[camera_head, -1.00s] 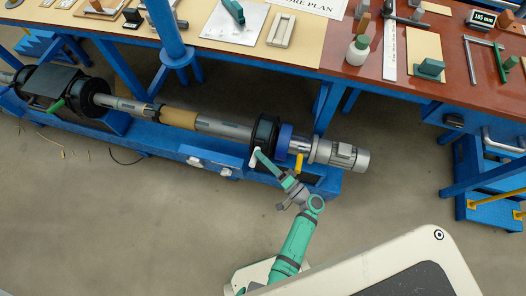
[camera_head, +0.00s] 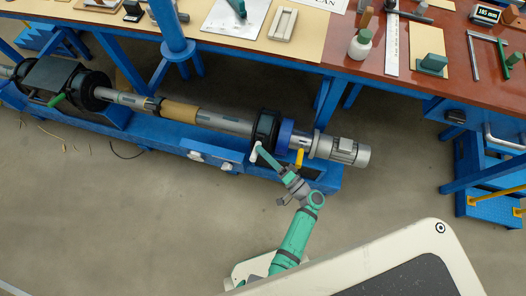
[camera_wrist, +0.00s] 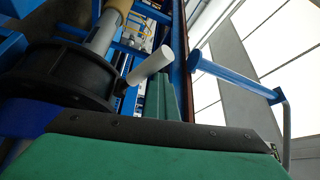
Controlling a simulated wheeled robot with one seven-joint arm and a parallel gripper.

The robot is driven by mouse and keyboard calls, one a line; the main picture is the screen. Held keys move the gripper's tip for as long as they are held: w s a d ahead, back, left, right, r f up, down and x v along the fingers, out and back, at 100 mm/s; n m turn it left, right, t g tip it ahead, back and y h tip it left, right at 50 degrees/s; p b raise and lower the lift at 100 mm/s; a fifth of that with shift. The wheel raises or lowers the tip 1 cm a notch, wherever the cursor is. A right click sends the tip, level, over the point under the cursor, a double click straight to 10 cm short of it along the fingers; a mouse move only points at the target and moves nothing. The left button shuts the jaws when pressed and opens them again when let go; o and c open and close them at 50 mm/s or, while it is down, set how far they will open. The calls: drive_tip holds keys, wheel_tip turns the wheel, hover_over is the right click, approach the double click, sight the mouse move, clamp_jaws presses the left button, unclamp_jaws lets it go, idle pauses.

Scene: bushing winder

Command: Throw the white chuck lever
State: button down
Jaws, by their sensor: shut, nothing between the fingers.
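The white chuck lever (camera_head: 254,152) sticks out from the front of the black chuck (camera_head: 266,130) at the right part of the blue winder. In the wrist view the white lever (camera_wrist: 150,66) is a short cylinder on a dark stem beside the black chuck (camera_wrist: 60,75). My gripper (camera_head: 261,150) reaches up from below, with its tip close to the lever. In the wrist view my green fingers (camera_wrist: 165,98) are together and empty, just beside the lever. I cannot tell whether they touch it.
A blue collar (camera_head: 285,136), a yellow handle (camera_head: 299,158) and a grey motor (camera_head: 345,151) lie right of the chuck. The red-brown bench (camera_head: 400,75) stands behind, carrying tools.

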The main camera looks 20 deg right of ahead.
drive_tip(key=s+d+f, duration=0.1)
drive_tip(key=s+d, duration=0.4)
drive_tip(key=d, duration=0.2)
drive_tip(key=shift+s+d, duration=0.3)
drive_tip(key=shift+f, duration=0.1)
